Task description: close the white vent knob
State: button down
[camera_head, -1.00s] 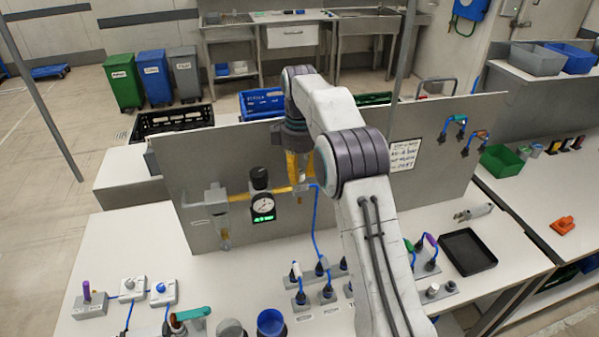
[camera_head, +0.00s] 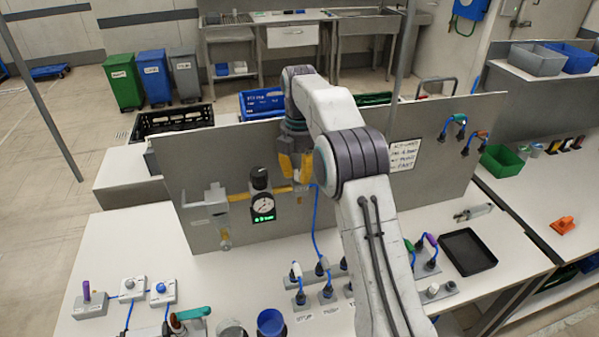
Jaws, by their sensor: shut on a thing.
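My gripper (camera_head: 296,167), with its yellow fingers, points down at the grey upright panel, just right of the black-topped regulator. It is shut at the fitting on the right end of the yellow pipe (camera_head: 240,197). The fingers cover most of what they hold. Only a small pale part shows at their tips, which I take to be the white vent knob (camera_head: 299,184). How far the knob is turned cannot be seen. A blue hose (camera_head: 315,222) runs down from this fitting to the bench.
The regulator's round gauge (camera_head: 264,205) and green display (camera_head: 263,219) are close left of my gripper. A grey filter unit (camera_head: 217,200) hangs farther left. Levers and plugs stand on the bench below; a black tray (camera_head: 468,251) lies at the right.

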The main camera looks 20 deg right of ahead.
aim_at(299, 171)
jog(key=shift+s+f+n, duration=0.1)
jog(key=shift+f+n, duration=0.1)
jog(key=shift+n, duration=0.8)
jog(key=c, duration=0.9)
grip_release()
jog(key=shift+r, duration=0.1)
jog(key=shift+c, duration=0.2)
jog(key=shift+r, duration=0.1)
jog(key=shift+w+r, duration=0.15)
jog(key=shift+r, duration=1.45)
jog(key=shift+w+r, duration=0.1)
jog(key=shift+r, duration=1.45)
jog(key=shift+s+r, duration=0.1)
jog(key=shift+r, duration=0.25)
jog(key=shift+s+r, duration=0.1)
jog(key=shift+r, duration=0.05)
